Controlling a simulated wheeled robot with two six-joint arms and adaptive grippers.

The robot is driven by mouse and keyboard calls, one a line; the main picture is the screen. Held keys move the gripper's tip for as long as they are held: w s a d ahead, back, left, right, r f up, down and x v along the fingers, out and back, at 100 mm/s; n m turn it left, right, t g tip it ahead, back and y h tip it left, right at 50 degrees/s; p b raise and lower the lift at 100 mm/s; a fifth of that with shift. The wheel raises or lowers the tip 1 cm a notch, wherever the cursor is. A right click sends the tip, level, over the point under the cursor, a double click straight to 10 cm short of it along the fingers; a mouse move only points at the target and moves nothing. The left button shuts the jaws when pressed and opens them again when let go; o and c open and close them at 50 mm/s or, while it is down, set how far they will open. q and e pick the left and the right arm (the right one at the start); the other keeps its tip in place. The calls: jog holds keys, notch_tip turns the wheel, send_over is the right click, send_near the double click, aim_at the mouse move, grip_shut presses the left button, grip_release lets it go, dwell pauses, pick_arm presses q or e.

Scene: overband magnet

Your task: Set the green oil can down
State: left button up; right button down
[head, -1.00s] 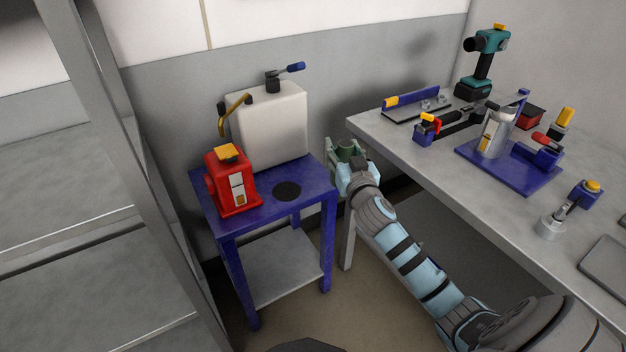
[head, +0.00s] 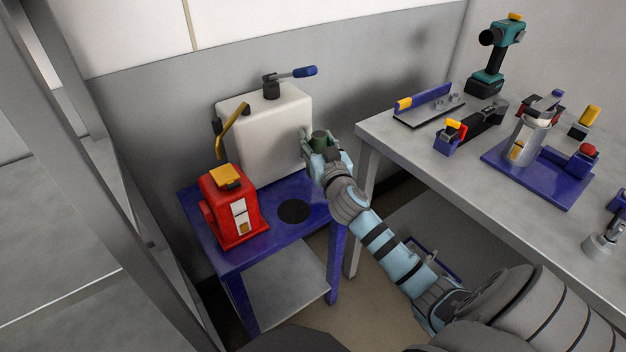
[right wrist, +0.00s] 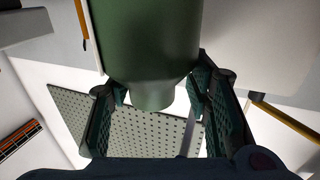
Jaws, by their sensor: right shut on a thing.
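The green oil can (head: 320,139) is in my right gripper (head: 318,150), beside the white container and over the right back part of the blue stand (head: 266,246) in the head view. In the right wrist view the can (right wrist: 148,45) fills the top middle, with the fingers of my right gripper (right wrist: 160,95) shut on both its sides. Its lower part and any gap to the stand are hidden by the gripper in the head view. A black round spot (head: 293,211) on the stand top is bare. My left gripper is not in view.
A red can (head: 232,207) with a yellow top stands on the stand's left front. A white container (head: 266,133) with a blue-handled tap stands behind. The grey workbench (head: 425,165) at right holds a drill (head: 492,60) and several tools.

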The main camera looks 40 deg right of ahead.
jog(key=f, duration=0.1)
jog(key=s+f+b, duration=0.1)
jog(key=f, duration=0.1)
jog(key=shift+s+d+f+b, duration=0.1)
jog(key=shift+d+f+b, duration=0.05)
jog(key=shift+f+b, duration=0.15)
notch_tip(320, 180, down, 4)
jog(key=shift+d+r+b, duration=0.1)
jog(key=shift+b, duration=0.95)
jog(key=shift+f, duration=0.3)
jog(key=shift+r, duration=0.15)
jog(key=c, duration=1)
grip_release()
jog(key=shift+c, duration=0.2)
jog(key=shift+o, duration=1)
jog(key=shift+r, duration=0.15)
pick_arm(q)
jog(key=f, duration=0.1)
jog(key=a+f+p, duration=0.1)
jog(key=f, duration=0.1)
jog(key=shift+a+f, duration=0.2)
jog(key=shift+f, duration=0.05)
pick_arm(e)
jog(key=v, duration=1.2)
